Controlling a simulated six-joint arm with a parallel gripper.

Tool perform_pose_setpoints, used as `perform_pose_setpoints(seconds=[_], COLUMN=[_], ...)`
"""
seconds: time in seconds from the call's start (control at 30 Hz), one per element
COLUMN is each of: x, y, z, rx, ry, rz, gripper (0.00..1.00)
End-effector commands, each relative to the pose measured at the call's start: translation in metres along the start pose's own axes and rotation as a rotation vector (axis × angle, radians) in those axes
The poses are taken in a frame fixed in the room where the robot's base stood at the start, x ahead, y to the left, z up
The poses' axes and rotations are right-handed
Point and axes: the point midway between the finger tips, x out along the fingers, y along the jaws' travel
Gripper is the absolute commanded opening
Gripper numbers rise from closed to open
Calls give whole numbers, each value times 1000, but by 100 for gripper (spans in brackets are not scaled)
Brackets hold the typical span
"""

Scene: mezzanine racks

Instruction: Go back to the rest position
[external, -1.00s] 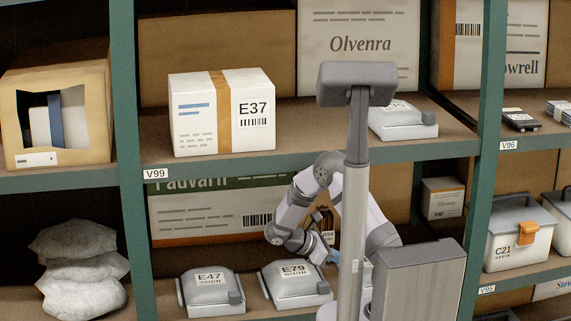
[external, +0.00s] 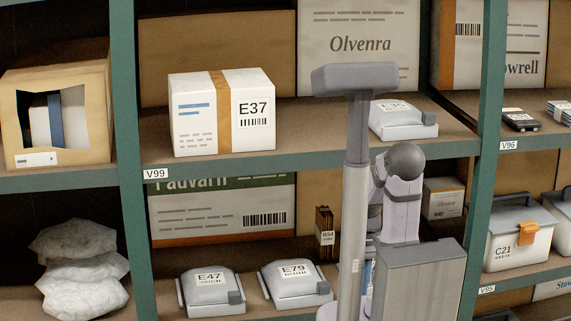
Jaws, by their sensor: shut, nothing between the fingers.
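My arm (external: 403,195) is folded up behind my grey column, with its elbow raised in front of the lower right of the middle bay. Its forearm hangs down close to the column. My gripper cannot be made out; the column and the grey box beside it hide that end of the arm. No held object shows.
Grey cases E47 (external: 211,291) and E79 (external: 296,284) stand on the lower shelf, with a small brown box (external: 325,232) behind. Above are carton E37 (external: 222,112) and another grey case (external: 402,120). A green post (external: 487,170) stands to the right.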

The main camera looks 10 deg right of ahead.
Motion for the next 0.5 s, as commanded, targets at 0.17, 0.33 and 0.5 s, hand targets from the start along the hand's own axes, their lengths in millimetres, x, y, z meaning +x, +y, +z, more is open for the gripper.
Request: perform_pose_setpoints(seconds=[0.17,0.33,0.5], x=[-41,-76,-111], y=[-1,-1,-1], z=[-1,-2,-2], rx=[-18,-22,-24], ry=[-8,-9,-10], rz=[5,6,6], gripper=[0,0,0])
